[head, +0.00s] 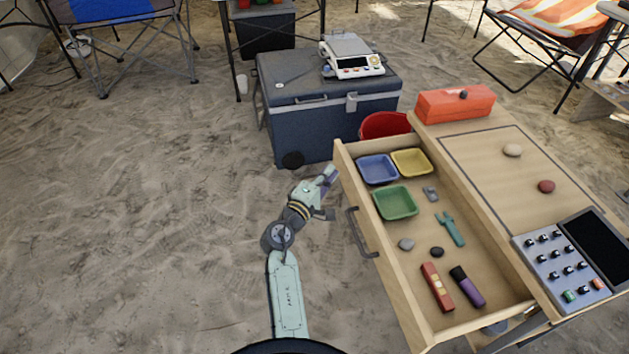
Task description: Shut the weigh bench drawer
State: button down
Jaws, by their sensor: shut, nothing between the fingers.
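The weigh bench (480,150) stands at the right, and its drawer (394,262) is pulled well out toward the left. The dark drawer handle (361,233) is on the drawer's left front face. Inside lie a blue tray (377,169), a yellow tray (411,162), a green tray (396,203), a wrench (450,229), a red stick (437,287), a purple-and-black item (467,287) and several small stones. My gripper (332,182) is shut and empty, just left of the drawer front's far end, above and beyond the handle in the picture. I cannot tell whether it touches the drawer.
A cooler (318,118) carrying a scale (351,57) stands behind my gripper. A red bucket (384,125) sits between cooler and bench. The bench top holds a red box (455,103), two stones and a control panel (567,263). The sand at left is open.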

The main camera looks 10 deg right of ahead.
jog(key=shift+d, duration=0.95)
